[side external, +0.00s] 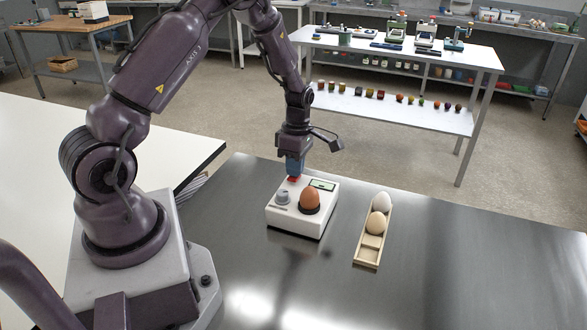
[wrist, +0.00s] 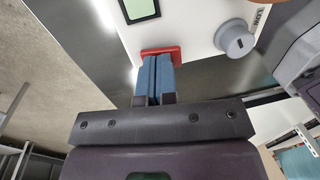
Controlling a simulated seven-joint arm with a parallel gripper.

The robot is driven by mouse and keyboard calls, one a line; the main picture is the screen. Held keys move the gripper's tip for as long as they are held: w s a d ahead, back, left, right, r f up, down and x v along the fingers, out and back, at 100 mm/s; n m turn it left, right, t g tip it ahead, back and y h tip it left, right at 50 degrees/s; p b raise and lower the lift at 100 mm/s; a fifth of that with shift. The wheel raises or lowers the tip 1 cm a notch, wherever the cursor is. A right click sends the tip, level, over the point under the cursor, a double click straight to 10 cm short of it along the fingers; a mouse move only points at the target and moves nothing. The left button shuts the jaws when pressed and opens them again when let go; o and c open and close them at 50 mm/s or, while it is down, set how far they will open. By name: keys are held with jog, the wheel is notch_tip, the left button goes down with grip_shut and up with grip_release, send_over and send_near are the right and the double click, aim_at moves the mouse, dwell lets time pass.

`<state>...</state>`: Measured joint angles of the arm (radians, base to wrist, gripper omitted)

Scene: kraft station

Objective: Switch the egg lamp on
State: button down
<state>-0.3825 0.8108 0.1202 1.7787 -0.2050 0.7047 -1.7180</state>
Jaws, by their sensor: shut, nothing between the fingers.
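The egg lamp (side external: 301,222) is a white box on the steel table in the side view. A brown egg (side external: 310,197) sits upright in its dark holder, beside a grey knob (side external: 282,197) and a small greenish display (side external: 322,185). A red switch (side external: 293,179) is at its back edge. My gripper (side external: 294,172) is shut and empty, pointing down right at the switch. In the wrist view the blue fingertips (wrist: 158,60) overlap the red switch (wrist: 172,51); I cannot tell if they press it. The knob (wrist: 235,41) and display (wrist: 140,8) also show there.
A wooden tray (side external: 368,255) with a white egg (side external: 382,202) and a beige egg (side external: 376,223) lies right of the lamp. The steel table (side external: 470,265) is clear further right. A white table (side external: 60,150) stands at left.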

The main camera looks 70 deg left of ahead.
jog(key=shift+r, duration=0.15)
notch_tip(320, 180, up, 14)
jog(key=w+a, duration=0.2)
jog(key=shift+f, duration=0.25)
jog(key=shift+s+d+r, duration=0.1)
jog(key=shift+s+d, duration=0.35)
jog(key=shift+d, duration=0.05)
jog(key=f, duration=0.4)
jog(key=s+d+f, duration=0.1)
jog(key=f, duration=0.4)
jog(key=s+d+f, duration=0.1)
jog(key=f, duration=0.3)
jog(key=shift+f, duration=0.35)
